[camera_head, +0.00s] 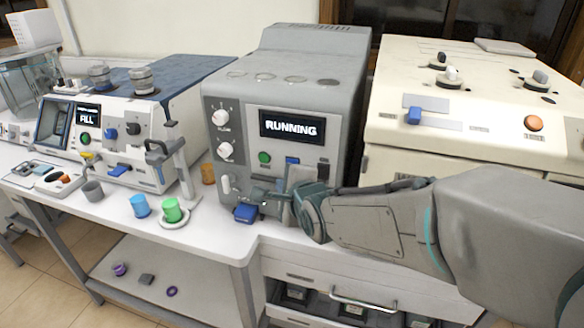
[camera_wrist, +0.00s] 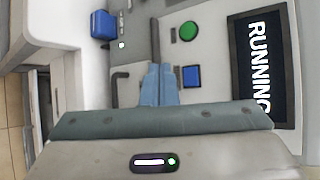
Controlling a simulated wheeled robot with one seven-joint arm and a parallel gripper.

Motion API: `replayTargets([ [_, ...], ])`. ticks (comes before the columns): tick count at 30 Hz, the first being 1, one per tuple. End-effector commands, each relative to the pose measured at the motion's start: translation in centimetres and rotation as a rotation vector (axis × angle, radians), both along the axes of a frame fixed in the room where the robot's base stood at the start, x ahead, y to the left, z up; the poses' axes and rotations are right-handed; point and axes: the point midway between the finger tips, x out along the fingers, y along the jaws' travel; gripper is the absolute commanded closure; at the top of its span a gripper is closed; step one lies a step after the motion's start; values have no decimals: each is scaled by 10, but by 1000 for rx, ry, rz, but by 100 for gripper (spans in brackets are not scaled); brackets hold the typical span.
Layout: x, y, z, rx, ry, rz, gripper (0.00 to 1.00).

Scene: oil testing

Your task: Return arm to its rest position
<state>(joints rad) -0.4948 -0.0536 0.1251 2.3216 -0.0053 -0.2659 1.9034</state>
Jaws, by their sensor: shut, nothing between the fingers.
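My gripper (camera_wrist: 158,82) is shut and empty, its two bluish fingers pressed together in the wrist view. In the head view my arm reaches in from the right, and the gripper is in front of the lower part of the grey machine (camera_head: 290,95). The fingertips are hard to make out there. The machine's display (camera_head: 291,127) reads RUNNING. A green button (camera_wrist: 188,31) and a blue square button (camera_wrist: 192,76) lie beside the display in the wrist view. A blue block-like part (camera_head: 246,213) is at the machine's base, left of my gripper.
A white machine (camera_head: 115,150) with a FILL display stands on the left, with blue (camera_head: 139,206), green (camera_head: 171,209) and grey (camera_head: 93,191) cups before it. A cream machine (camera_head: 420,75) stands behind my arm. Drawers with a handle (camera_head: 363,300) are below.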

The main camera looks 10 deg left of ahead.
Motion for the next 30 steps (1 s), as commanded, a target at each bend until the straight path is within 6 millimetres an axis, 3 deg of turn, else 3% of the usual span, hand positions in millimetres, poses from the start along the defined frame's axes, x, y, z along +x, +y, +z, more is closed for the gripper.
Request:
replayTargets([
  [18, 1, -3, 0, -13, -2, -1, 100],
  [23, 0, -46, -7, -224, -26, 20, 100],
  [30, -24, -140, -24, -683, -7, 162, 100],
])
